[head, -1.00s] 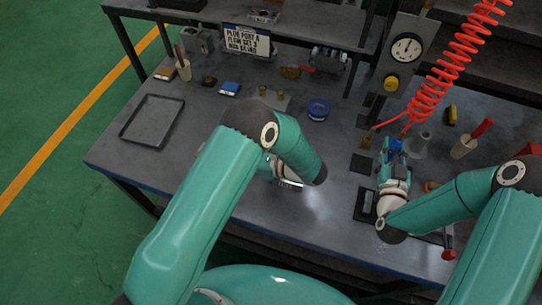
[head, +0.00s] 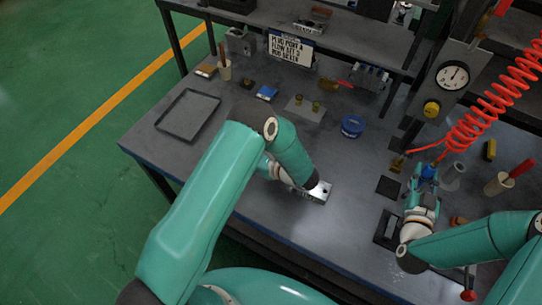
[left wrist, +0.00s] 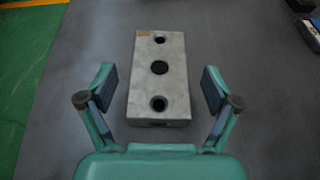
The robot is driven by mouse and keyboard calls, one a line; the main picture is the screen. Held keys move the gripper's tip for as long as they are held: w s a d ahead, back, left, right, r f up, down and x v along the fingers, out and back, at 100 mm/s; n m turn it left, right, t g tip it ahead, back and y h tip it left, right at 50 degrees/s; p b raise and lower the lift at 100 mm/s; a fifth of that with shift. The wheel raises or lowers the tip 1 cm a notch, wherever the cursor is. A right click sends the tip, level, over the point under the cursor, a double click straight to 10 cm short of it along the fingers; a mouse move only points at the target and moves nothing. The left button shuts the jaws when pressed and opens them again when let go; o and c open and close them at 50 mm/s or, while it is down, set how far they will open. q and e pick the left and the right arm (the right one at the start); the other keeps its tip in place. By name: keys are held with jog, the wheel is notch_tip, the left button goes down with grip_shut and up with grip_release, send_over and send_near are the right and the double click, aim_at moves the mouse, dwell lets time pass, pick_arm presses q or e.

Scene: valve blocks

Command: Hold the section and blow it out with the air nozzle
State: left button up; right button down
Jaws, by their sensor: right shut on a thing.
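The section is a grey metal block with three dark holes in a row; it lies on the bench in the left wrist view (left wrist: 159,95) and partly shows in the head view (head: 318,192). My left gripper (left wrist: 159,78) is open, one finger on each side of the block with a gap at both. In the head view my left arm hides most of that gripper. My right gripper (head: 425,186) is shut on the blue air nozzle (head: 429,172), at the right of the bench, apart from the block. The nozzle's tip is too small to make out.
A red coiled hose (head: 484,108) hangs above the nozzle. An empty tray (head: 188,114) lies at the left, with blue tape (head: 352,125) behind the block. A sign (head: 291,48) and a gauge (head: 452,76) stand at the back. Bare bench surrounds the block.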

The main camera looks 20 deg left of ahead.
pick_arm(q)
jog(key=c, duration=1.6)
jog(key=o, duration=1.6)
jog(key=shift+o, duration=0.2)
jog(key=shift+d, duration=0.1)
